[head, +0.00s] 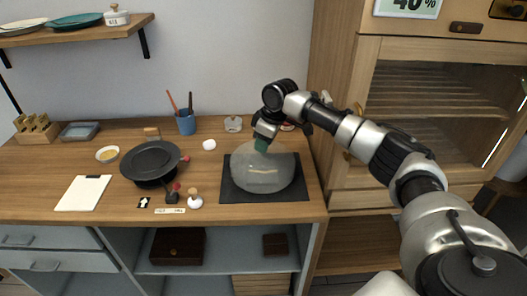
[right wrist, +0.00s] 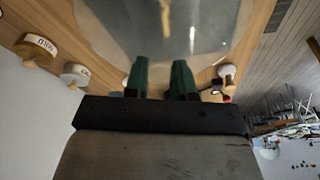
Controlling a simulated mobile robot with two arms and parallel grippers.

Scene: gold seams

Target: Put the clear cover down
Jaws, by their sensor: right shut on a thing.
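The clear cover (head: 262,178) is a see-through dome over the black square mat (head: 298,195) on the right part of the worktop. It also fills the upper middle of the right wrist view (right wrist: 150,25). A pale streak shows through it; whether this is a thing inside or a reflection I cannot tell. My right gripper (head: 261,146), with green fingertips, is at the top of the cover and shut on it. Its fingers also show in the right wrist view (right wrist: 160,75). Whether the cover's rim touches the mat I cannot tell. My left gripper is not in view.
Left of the mat stand a black round turntable (head: 150,158), a blue cup of brushes (head: 186,124) and several small items. A white sheet (head: 83,193) lies at far left. A glass-fronted cabinet (head: 430,110) stands right. A lidded jar (head: 233,124) is behind the mat.

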